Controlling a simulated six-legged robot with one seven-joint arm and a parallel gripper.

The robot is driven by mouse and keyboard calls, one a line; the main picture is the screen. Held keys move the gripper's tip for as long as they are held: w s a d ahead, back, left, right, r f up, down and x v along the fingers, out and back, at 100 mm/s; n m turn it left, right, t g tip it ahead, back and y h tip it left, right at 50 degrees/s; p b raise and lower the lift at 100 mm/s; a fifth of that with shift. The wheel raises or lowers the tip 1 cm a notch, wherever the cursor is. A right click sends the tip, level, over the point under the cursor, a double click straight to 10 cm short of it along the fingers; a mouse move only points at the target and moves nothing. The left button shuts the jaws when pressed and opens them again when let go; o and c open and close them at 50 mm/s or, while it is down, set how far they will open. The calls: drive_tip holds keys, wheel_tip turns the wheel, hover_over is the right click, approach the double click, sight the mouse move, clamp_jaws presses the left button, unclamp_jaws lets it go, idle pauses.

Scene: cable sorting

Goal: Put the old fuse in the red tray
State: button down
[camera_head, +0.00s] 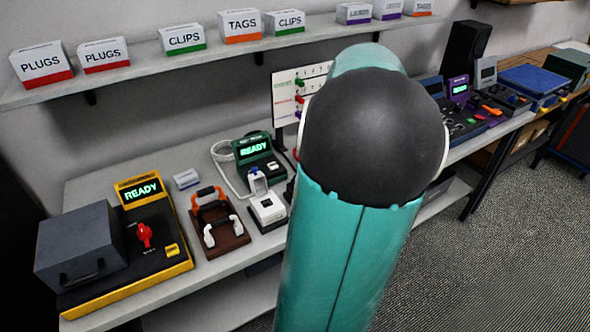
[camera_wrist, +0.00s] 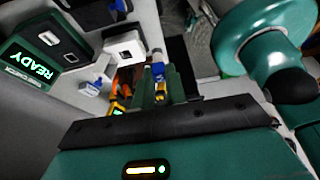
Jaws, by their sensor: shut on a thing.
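My gripper (camera_wrist: 160,82) shows in the wrist view as two short green fingers beyond a dark bar. They are shut on a small blue piece with a pale end and a brass-coloured end, which looks like the fuse (camera_wrist: 158,70). In the head view my teal arm hides the gripper and the piece. I cannot make out a red tray in either view.
On the bench stand a yellow-edged black station (camera_head: 165,258) with a red knob, a brown stand (camera_head: 215,228) with an orange handle, a white socket box (camera_head: 268,211) and a green READY unit (camera_head: 252,148). A shelf (camera_head: 145,68) with labelled boxes runs above.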

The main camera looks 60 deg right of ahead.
drive_tip(key=r, duration=0.1)
drive_tip(key=s+r, duration=0.1)
drive_tip(key=r, duration=0.1)
drive_tip(key=shift+d+r, duration=0.1)
drive_tip(key=shift+r, duration=0.1)
idle(0.3)
